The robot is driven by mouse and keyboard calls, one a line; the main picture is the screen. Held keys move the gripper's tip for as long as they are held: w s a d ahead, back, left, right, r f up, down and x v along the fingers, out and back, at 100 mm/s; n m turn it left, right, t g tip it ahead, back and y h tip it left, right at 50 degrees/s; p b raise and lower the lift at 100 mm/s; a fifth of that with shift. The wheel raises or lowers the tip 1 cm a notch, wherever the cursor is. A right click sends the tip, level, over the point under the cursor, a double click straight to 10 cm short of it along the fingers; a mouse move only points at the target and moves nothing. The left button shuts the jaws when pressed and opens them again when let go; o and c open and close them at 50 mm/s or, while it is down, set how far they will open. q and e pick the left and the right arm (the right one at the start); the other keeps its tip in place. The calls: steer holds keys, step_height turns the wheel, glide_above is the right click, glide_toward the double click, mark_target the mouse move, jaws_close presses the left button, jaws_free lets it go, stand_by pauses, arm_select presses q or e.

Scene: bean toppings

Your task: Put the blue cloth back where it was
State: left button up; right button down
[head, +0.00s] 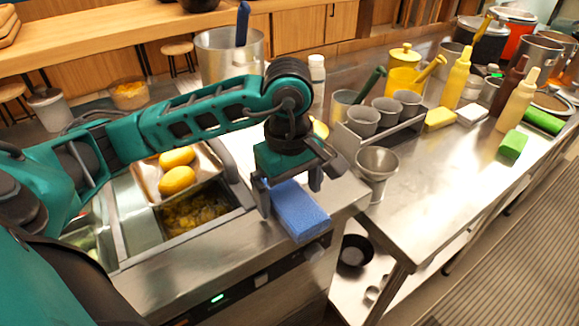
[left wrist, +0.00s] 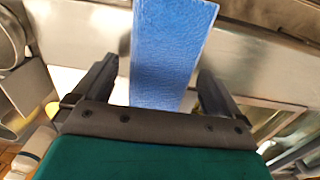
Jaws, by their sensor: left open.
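The blue cloth (head: 299,210) is a thick, flat rectangular block. It lies on the front right part of the steel counter (head: 265,249), near its front edge. My left gripper (head: 290,196) is over the back end of the cloth, pointing down, with its fingers apart. In the left wrist view, the cloth (left wrist: 168,50) runs between the two fingers of my left gripper (left wrist: 157,85), with a gap visible on each side. Whether the fingertips reach down beside the cloth is hard to tell. My right gripper is in neither view.
A bin of yellow food (head: 195,212) and a tray with yellow buns (head: 177,170) lie left of the cloth. A steel funnel (head: 377,165) hangs at the right, by a rack of grey cups (head: 385,112). A yellow sponge (head: 439,119) and green sponge (head: 512,145) lie on the right table.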

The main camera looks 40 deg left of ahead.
mark_target(289, 195)
arm_select(q)
step_height(289, 195, up, 12)
steer(key=p, duration=0.1)
steer(key=shift+s, duration=0.15)
stand_by(0.6)
